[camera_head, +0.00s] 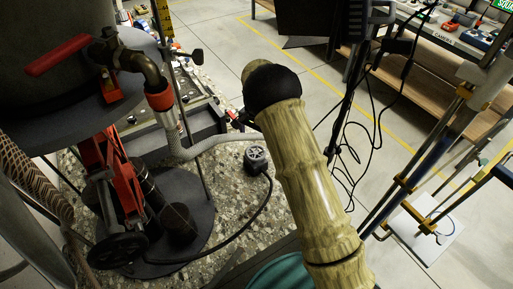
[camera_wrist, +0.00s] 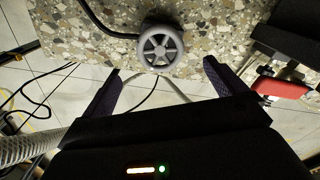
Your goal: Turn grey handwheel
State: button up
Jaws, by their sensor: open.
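The grey handwheel (camera_wrist: 161,47) is a small spoked wheel in the upper middle of the wrist view, on the speckled stone surface. It also shows in the head view (camera_head: 257,160), left of my arm, with a black cable or hose running from it. My gripper (camera_wrist: 160,68) is open and empty. Its two dark fingers are spread, one to each side of the handwheel's line, and the wheel appears beyond the fingertips. I see no contact. In the head view my arm hides most of the gripper.
A dark tank (camera_head: 50,50) with a red lever (camera_head: 57,54) and a red frame (camera_head: 110,170) stands at the left. A black handwheel (camera_head: 117,250) is low on it. A red part (camera_wrist: 280,88) is at the wrist view's right.

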aim_at(256, 152)
notch_tip(256, 152, down, 6)
jog(key=shift+s+a+r+p, duration=0.1)
jog(key=shift+p, duration=0.25)
jog(key=shift+f, duration=0.75)
jog(key=c, duration=1)
